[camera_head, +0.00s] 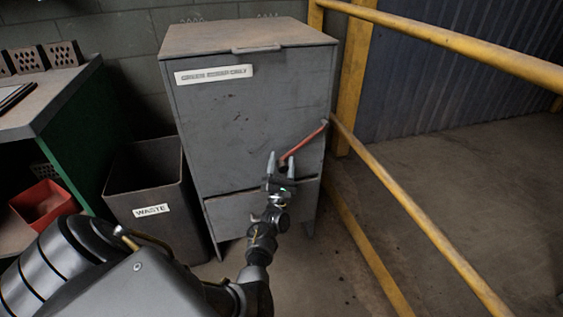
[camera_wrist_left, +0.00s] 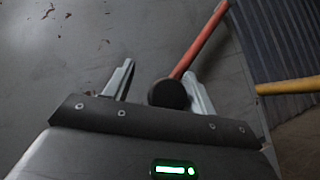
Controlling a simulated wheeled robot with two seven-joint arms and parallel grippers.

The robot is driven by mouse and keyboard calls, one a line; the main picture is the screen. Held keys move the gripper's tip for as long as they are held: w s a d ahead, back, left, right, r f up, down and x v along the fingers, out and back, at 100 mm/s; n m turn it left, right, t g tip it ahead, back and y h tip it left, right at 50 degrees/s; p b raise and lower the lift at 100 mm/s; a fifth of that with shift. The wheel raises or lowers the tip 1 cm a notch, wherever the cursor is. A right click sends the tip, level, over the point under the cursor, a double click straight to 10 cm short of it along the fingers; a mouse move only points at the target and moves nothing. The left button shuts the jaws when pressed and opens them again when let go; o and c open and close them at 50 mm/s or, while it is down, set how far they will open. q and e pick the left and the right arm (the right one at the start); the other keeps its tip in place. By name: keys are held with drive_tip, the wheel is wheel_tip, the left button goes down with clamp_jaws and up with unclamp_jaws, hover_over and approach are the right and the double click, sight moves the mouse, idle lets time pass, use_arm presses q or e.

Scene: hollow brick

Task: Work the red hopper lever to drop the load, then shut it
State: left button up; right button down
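The red lever (camera_head: 304,142) is on the front of the grey hopper (camera_head: 240,130), slanting from upper right down to a dark knob at its lower left end. My left gripper (camera_head: 279,163) is at the lever's lower end with its fingers apart. In the left wrist view the red lever (camera_wrist_left: 200,45) comes down from the top right, and its dark round knob (camera_wrist_left: 168,93) lies between the open fingers (camera_wrist_left: 158,85), closer to the right finger. Whether the knob touches that finger I cannot tell. My right gripper is not in view.
A dark bin marked WASTE (camera_head: 152,180) stands left of the hopper. A green-sided bench (camera_head: 85,130) with a red bin (camera_head: 45,203) and hollow bricks (camera_head: 62,54) is at far left. Yellow rails (camera_head: 400,215) run close along the right.

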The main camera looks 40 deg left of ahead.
use_arm(q)
drive_tip(key=v, duration=1)
idle(1.5)
